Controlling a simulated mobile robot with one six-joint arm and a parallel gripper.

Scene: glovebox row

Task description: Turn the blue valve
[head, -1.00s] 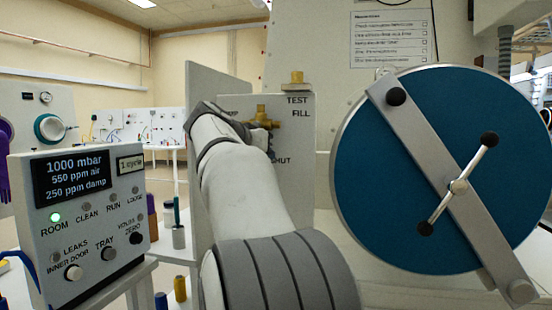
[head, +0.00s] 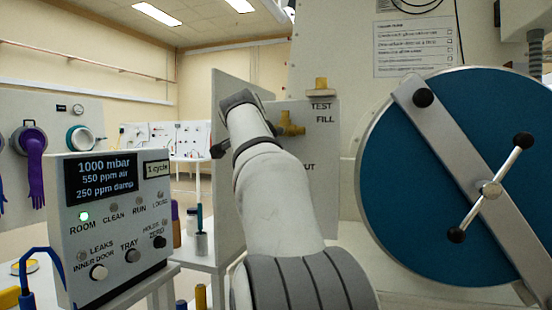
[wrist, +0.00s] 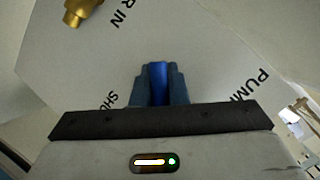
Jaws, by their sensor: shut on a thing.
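The blue valve (wrist: 158,86) shows in the wrist view as a blue handle in front of a pale panel (wrist: 205,75). My gripper (wrist: 159,70) is shut on it, with one dark finger on each side. The panel carries the printed words PUMP, SHUT and AIR IN, partly cut off or covered. In the head view, my arm reaches up to the panel (head: 305,170), and my arm hides the gripper and the blue valve there.
A brass valve (head: 290,124) sits on the panel beside my arm; brass also shows in the wrist view's upper left. A large blue round door (head: 400,200) with a metal bar stands close on the right. A display box (head: 110,220) stands at the left.

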